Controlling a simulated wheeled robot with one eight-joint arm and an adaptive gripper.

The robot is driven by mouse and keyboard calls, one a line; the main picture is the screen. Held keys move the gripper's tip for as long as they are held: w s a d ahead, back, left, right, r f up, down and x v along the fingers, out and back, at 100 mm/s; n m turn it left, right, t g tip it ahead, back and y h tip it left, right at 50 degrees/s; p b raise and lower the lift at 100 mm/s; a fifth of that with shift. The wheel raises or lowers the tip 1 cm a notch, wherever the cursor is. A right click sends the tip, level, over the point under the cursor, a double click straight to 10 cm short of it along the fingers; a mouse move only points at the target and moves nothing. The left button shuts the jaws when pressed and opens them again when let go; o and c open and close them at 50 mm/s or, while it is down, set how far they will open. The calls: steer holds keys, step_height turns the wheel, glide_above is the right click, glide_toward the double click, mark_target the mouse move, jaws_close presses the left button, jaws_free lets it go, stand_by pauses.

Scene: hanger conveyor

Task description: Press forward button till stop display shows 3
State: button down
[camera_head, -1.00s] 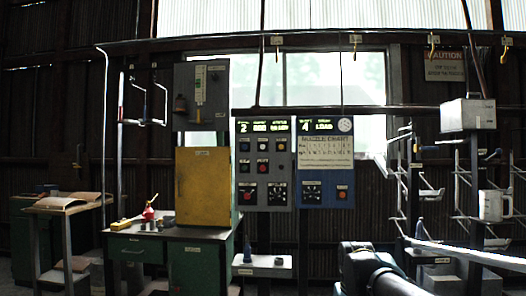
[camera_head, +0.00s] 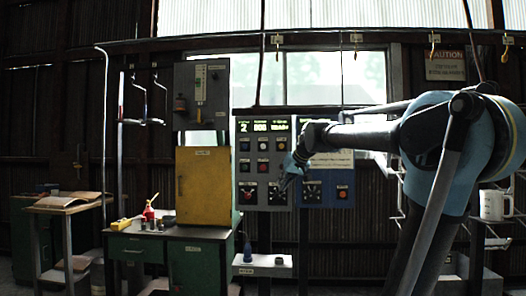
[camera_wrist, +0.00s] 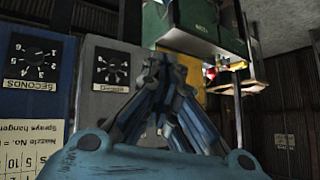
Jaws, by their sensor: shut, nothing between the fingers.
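The grey control panel (camera_head: 239,178) stands in the middle of the head view. Its leftmost display (camera_head: 243,127) shows 2, with two more green-lit displays beside it. Below are two rows of small round buttons (camera_head: 263,146), a red button (camera_head: 248,194) and a dial (camera_head: 277,194). The button labels are too small to read, so I cannot tell which is forward. My gripper (camera_head: 284,185) is shut and empty in front of the grey panel's lower right part, above the dial. In the wrist view its fingers (camera_wrist: 160,62) are together; I cannot tell whether they touch anything.
A yellow cabinet (camera_head: 203,190) on a green workbench (camera_head: 140,243) stands at left. A small shelf (camera_head: 262,268) is below. Hooks (camera_head: 277,40) hang from the overhead rail.

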mark_target(264, 147)
steer(key=w+a+r+t+y, duration=0.2)
steer(key=w+a+r, duration=0.7)
steer(key=w+r, duration=0.3)
step_height(264, 147, up, 3)
steer(key=shift+w+a+f+n, duration=0.15)
steer(key=shift+w+a+n, duration=0.1)
steer(key=shift+w+n, duration=0.1)
steer(key=shift+w, duration=0.1)
steer(key=shift+w+d, duration=0.15)
steer(key=shift+w, duration=4.15)
steer(key=shift+w, duration=0.1)
steer(key=shift+w, duration=0.25)
